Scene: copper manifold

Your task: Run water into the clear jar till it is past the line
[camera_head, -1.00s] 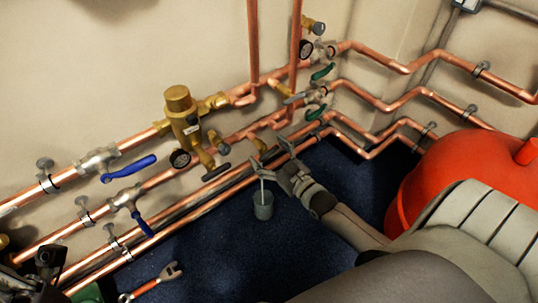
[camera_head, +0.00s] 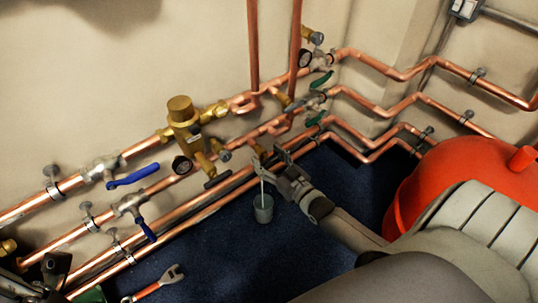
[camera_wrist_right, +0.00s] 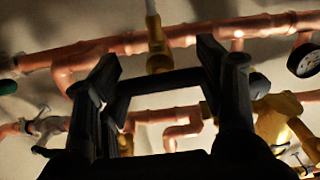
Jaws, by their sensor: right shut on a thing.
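The small grey-looking jar (camera_head: 263,209) is upright below the brass tap (camera_head: 258,150) on the lower pipes. A thin pale stream runs down into its mouth. Its line and water level are too small to make out. My right gripper (camera_head: 271,158) is just above the jar, close to the tap. In the right wrist view its two dark fingers (camera_wrist_right: 160,75) stand apart, shut on a dark bar-like part that I cannot identify clearly. A brass spout (camera_wrist_right: 158,62) shows beyond them. Dark parts at the lower left of the head view look like my left gripper (camera_head: 55,270); its jaws are unclear.
Copper pipes (camera_head: 225,188) with blue levers (camera_head: 133,177), green levers (camera_head: 321,79) and gauges run along the wall. A red tank (camera_head: 440,170) stands at the right. A red-handled wrench (camera_head: 152,284) lies on the dark blue floor, which is open in front of the jar.

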